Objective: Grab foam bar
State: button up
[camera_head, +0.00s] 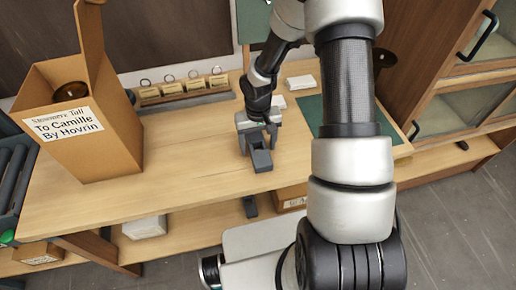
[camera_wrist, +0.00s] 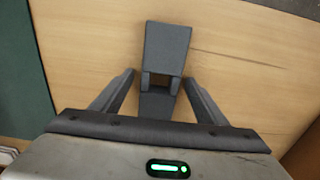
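The foam bar appears to be the dark grey block (camera_head: 261,160) on the wooden table, close to its front edge. In the wrist view the grey block (camera_wrist: 167,48) reaches out beyond my fingertips, and its near end lies between the fingers. My gripper (camera_head: 256,139) is low over the table at the block. In the wrist view my gripper (camera_wrist: 158,80) has its two fingers apart, one on each side of the block. A slim gap shows on the left; contact on the right is unclear. Part of the block's near end is hidden by the gripper body.
A tall open cardboard box (camera_head: 85,140) with a label stands at the left of the table. A rack of small tagged rings (camera_head: 182,87) is at the back. A green mat (camera_head: 312,112) lies to the right. A glass-fronted cabinet (camera_head: 465,85) stands far right.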

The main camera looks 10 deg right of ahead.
jog(key=c, duration=1.1)
jog(key=shift+r, duration=0.1)
